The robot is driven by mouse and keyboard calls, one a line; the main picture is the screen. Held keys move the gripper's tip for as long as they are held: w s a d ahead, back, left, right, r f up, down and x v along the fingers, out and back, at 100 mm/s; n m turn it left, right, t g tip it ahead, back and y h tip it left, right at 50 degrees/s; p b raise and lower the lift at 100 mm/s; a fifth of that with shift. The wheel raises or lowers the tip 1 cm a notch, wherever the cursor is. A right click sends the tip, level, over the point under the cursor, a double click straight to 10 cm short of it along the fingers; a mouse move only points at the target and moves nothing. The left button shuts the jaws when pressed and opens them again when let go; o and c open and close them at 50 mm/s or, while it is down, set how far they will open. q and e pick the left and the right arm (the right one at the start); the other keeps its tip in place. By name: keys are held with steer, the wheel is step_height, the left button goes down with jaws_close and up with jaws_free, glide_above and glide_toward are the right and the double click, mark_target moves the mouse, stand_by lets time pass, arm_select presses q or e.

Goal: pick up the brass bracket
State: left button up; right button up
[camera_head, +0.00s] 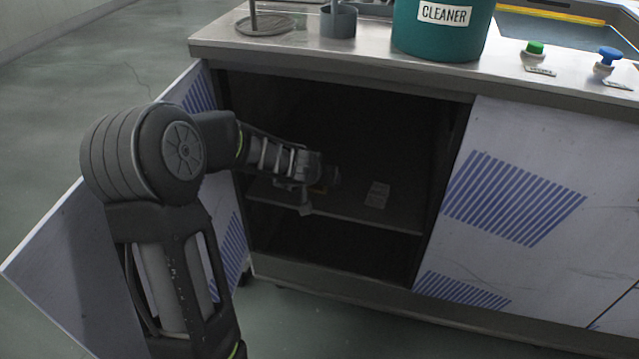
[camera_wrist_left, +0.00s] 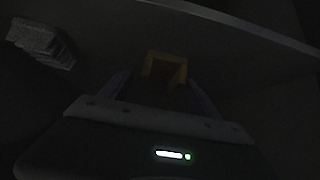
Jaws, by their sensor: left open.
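The brass bracket (camera_wrist_left: 166,56) shows dimly in the left wrist view as a yellow-brown, squared frame shape. It is just ahead of and between the fingers of my left gripper (camera_wrist_left: 160,90), which are spread apart. In the head view my left gripper (camera_head: 316,182) reaches into the dark open cabinet, above its shelf. A dim brownish shape at its tip there looks like the bracket (camera_head: 331,177), mostly hidden by the gripper and shadow. I cannot tell whether the fingers touch it. My right gripper is in neither view.
A grey ribbed block (camera_head: 377,194) lies on the cabinet shelf (camera_head: 400,216) right of the gripper; it also shows in the wrist view (camera_wrist_left: 42,42). The open door (camera_head: 50,265) stands left, beside my arm. A teal cleaner tub (camera_head: 440,38) and buttons stand on the countertop.

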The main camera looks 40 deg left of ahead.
arm_select(q)
steer(key=shift+c, duration=0.4)
jaws_close()
stand_by(0.7)
steer(key=shift+r, duration=0.15)
